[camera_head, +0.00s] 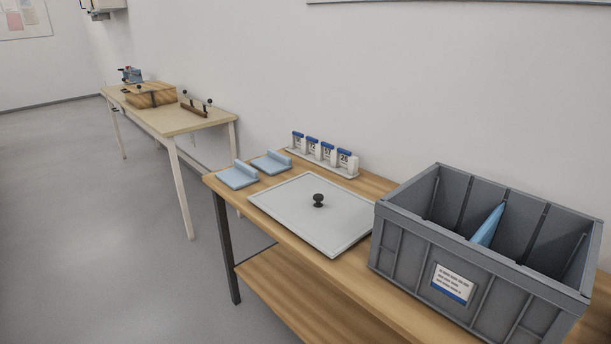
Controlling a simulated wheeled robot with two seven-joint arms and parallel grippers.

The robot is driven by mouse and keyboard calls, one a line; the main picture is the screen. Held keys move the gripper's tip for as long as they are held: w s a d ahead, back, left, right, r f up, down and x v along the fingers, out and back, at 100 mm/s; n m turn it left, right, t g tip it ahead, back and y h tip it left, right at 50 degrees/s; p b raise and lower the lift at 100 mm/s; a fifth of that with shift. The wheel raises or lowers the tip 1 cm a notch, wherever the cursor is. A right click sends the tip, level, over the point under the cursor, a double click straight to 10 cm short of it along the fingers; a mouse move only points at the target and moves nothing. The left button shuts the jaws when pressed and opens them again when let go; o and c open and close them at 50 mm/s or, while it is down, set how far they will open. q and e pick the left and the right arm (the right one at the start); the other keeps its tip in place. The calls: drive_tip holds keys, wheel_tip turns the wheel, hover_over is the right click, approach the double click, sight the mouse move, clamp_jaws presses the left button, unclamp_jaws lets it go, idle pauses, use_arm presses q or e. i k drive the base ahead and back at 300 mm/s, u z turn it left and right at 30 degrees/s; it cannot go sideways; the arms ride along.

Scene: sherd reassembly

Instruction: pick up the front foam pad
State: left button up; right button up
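Two light blue foam pads, each with a raised ridge along one edge, lie on the wooden table at its left end. The nearer pad (237,178) is close to the table's front left corner. The farther pad (270,163) lies just behind it and to the right, nearer the wall. A blue piece (488,227) also leans inside the grey crate (408,249); its lower part is hidden by the crate wall. Neither of my grippers is in view.
A pale grey tray-like board (285,212) with a black knob (318,200) lies between pads and crate. A rack of numbered white-and-blue tags (328,153) stands behind. A second table (195,121) with a wooden box (150,95) stands farther left. Floor at left is clear.

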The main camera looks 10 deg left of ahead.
sight(242, 174)
drive_tip(key=u, duration=0.65)
drive_tip(key=i, duration=0.7)
drive_tip(key=u, duration=0.85)
drive_tip(key=i, duration=1)
drive_tip(key=z, duration=0.2)
